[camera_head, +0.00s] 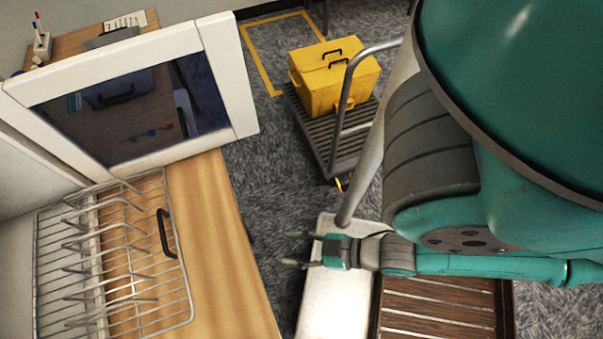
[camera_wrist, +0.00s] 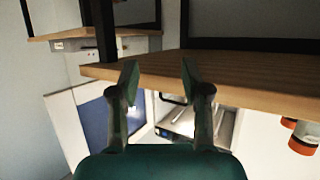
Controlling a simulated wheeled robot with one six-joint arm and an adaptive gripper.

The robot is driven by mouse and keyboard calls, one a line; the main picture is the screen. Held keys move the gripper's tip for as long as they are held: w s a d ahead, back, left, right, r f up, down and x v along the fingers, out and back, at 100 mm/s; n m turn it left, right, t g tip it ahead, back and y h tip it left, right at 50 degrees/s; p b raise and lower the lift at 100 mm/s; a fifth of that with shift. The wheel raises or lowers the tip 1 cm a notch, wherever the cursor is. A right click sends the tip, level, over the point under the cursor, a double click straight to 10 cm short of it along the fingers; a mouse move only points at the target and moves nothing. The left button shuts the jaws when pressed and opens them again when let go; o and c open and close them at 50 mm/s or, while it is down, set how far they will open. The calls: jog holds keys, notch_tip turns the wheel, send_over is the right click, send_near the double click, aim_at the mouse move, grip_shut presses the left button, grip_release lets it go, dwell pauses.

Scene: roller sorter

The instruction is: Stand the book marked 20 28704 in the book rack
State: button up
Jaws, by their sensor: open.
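The rack (camera_head: 186,291) is a metal wire frame with several upright dividers. It stands on the wooden counter at the lower left of the head view, and its slots look empty. My gripper (camera_head: 290,249) is open and empty, right of the counter and above the floor area. In the wrist view my gripper (camera_wrist: 158,75) shows two spread fingers with nothing between them, before the edge of a wooden shelf (camera_wrist: 225,72). I cannot make out a book marked 20 28704 in either view.
A white-framed dark panel (camera_head: 130,95) stands behind the rack. A cart (camera_head: 333,145) carrying a yellow case (camera_head: 332,82) stands at the back. A brown slatted surface (camera_head: 437,310) lies below my arm. Orange-capped containers (camera_wrist: 303,137) show at the wrist view's right.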

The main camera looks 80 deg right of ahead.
notch_tip(320, 180, up, 8)
jog(key=s+t, duration=0.1)
jog(key=shift+s+d+m+h, duration=0.35)
jog(key=shift+d+m+h, duration=0.05)
jog(key=shift+f, duration=0.1)
dwell(0.9)
